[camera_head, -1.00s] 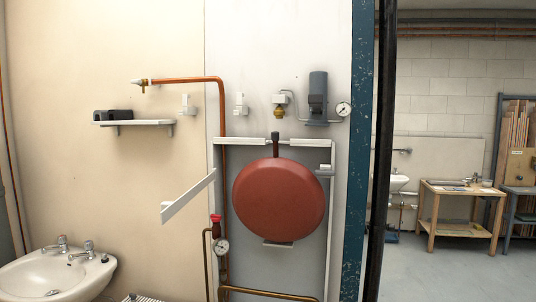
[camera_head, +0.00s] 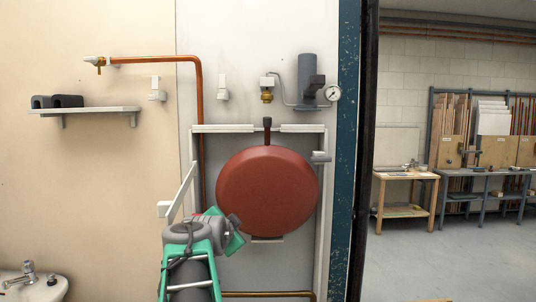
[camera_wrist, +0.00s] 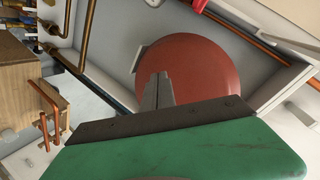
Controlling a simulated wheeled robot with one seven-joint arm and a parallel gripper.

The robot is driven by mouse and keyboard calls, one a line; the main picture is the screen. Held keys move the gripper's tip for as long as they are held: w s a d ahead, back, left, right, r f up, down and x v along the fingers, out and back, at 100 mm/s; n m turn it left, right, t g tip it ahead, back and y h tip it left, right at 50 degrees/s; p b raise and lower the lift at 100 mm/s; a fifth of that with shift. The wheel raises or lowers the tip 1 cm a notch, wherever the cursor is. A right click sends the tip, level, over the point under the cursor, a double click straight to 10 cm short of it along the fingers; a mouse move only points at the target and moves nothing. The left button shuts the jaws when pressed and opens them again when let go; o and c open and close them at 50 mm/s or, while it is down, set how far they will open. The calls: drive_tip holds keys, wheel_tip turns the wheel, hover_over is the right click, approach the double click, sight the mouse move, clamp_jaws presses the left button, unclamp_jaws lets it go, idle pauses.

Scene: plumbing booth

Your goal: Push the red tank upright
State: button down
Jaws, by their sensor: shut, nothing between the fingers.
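The red tank (camera_head: 267,190) is a round, flattened vessel with a dark stub at its top, inside a pale wall frame (camera_head: 230,129). It leans only slightly, if at all, in the head view; its lean toward or away from the wall is hard to judge. A small ledge (camera_head: 268,239) shows under it. My gripper (camera_head: 237,222) is at the tank's lower left edge. In the wrist view my gripper (camera_wrist: 163,78) is shut and empty, its fingertips overlapping the red tank (camera_wrist: 200,60). I cannot tell whether they touch it.
A white bar (camera_head: 181,190) sticks out from the frame's left side, close to my arm. A small grey catch (camera_head: 320,157) is at the right side. A basin (camera_head: 32,286) stands lower left.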

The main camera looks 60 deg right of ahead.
drive_tip(key=s+d+r+m+h, duration=0.3)
drive_tip(key=d+r+m, duration=0.15)
drive_tip(key=r, duration=0.45)
drive_tip(key=m+g+h, duration=0.2)
drive_tip(key=m+h, duration=0.2)
drive_tip(key=m, duration=0.3)
approach(268, 141)
drive_tip(key=s+a, duration=0.5)
drive_tip(key=w+p+x, duration=0.1)
drive_tip(key=p+x, duration=0.1)
drive_tip(key=x, duration=0.2)
drive_tip(key=w+p+x, duration=0.1)
drive_tip(key=p+x, duration=0.1)
drive_tip(key=x, duration=0.2)
drive_tip(key=w+p+x, duration=0.1)
drive_tip(key=p+x, duration=0.1)
drive_tip(key=x, duration=0.2)
drive_tip(key=shift+p, duration=0.35)
drive_tip(key=shift+w, duration=0.1)
